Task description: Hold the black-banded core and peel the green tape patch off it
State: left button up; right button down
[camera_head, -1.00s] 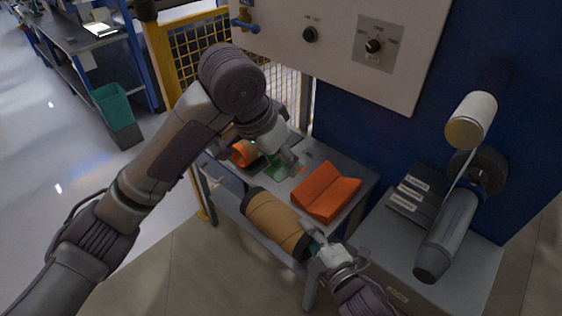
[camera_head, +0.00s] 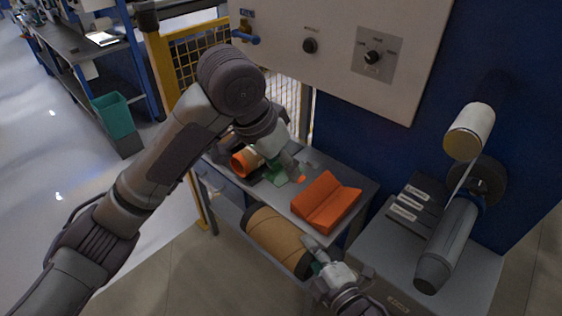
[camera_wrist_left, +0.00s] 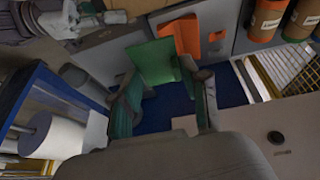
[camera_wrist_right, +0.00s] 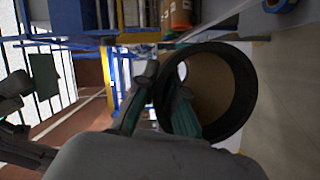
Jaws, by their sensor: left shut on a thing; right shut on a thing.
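The brown core (camera_head: 272,237) with black end bands is held tilted in front of the small table. My right gripper (camera_head: 312,248) is shut on its near end. In the right wrist view one finger is inside the core's open black rim (camera_wrist_right: 250,95) and the other is outside. My left gripper (camera_head: 292,172) is over the table, apart from the core. It is shut on the green tape patch (camera_wrist_left: 153,62), which shows flat and square in the left wrist view. The patch also shows dark in the right wrist view (camera_wrist_right: 45,78), away from the core.
An orange V-shaped rest (camera_head: 326,202) stands on the table at the right. Orange-banded rolls (camera_head: 243,161) are at the table's back left. A cabinet with a grey roller (camera_head: 445,240) and a white roll (camera_head: 470,130) stands at the right. A yellow fence post (camera_head: 170,110) rises behind.

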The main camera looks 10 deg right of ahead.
jog(key=s+r, duration=0.2)
jog(key=s, duration=0.8)
jog(key=shift+s+r+p, duration=0.35)
jog(key=shift+s+p, duration=0.05)
dwell(0.3)
